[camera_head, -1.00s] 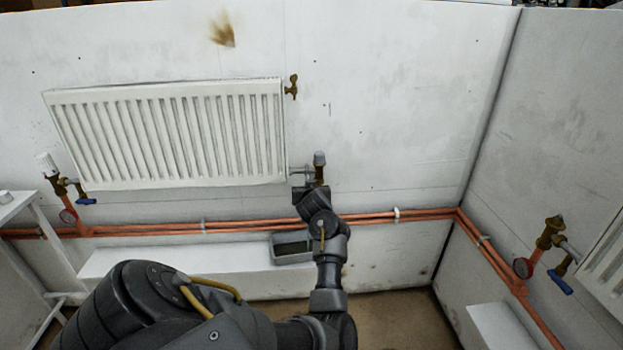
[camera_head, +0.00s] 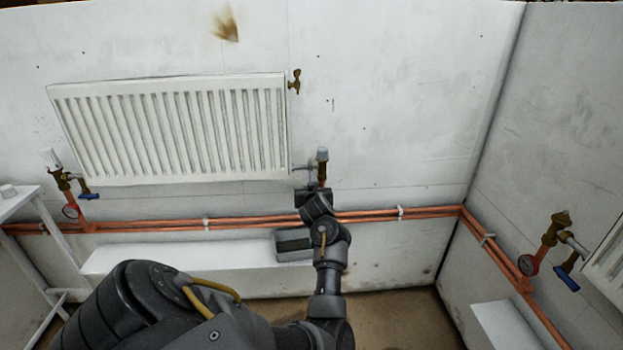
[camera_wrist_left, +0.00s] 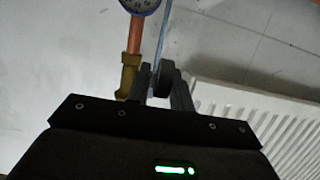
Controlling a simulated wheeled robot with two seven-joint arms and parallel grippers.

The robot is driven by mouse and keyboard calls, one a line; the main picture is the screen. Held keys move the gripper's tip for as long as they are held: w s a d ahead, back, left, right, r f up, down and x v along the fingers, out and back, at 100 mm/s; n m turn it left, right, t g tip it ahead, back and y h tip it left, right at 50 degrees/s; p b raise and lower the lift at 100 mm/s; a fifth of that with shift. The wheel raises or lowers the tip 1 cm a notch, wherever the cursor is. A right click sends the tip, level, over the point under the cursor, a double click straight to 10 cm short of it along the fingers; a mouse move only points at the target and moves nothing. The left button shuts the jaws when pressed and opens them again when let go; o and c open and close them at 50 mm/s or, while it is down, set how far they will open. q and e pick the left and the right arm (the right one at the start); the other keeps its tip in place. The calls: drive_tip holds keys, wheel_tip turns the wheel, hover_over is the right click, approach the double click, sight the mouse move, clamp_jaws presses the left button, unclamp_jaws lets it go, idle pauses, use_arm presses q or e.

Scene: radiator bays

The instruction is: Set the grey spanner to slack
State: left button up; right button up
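My left gripper (camera_head: 308,196) is at the pipework just below the grey-capped brass valve (camera_head: 322,168), by the radiator's lower right corner. In the left wrist view, the fingers (camera_wrist_left: 164,90) are around or beside a thin blue-grey bar (camera_wrist_left: 163,35) that runs up and away. The bar may be the grey spanner, which I cannot pick out in the head view behind my gripper. A dark round piece (camera_wrist_left: 166,70) sits at the fingertips. I cannot tell whether the fingers grip the bar. My right gripper is not in view.
A white radiator (camera_head: 170,130) hangs left of the valve. Copper pipes (camera_head: 400,212) run along the wall below. A grey box (camera_head: 292,246) sits on a white ledge (camera_head: 180,256). In the wrist view, a brass fitting (camera_wrist_left: 128,75) and dial (camera_wrist_left: 140,5) are close left.

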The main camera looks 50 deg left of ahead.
use_arm(q)
drive_tip(key=shift+o, duration=0.6)
drive_tip(key=shift+w+r, duration=0.1)
drive_tip(key=shift+r, duration=0.2)
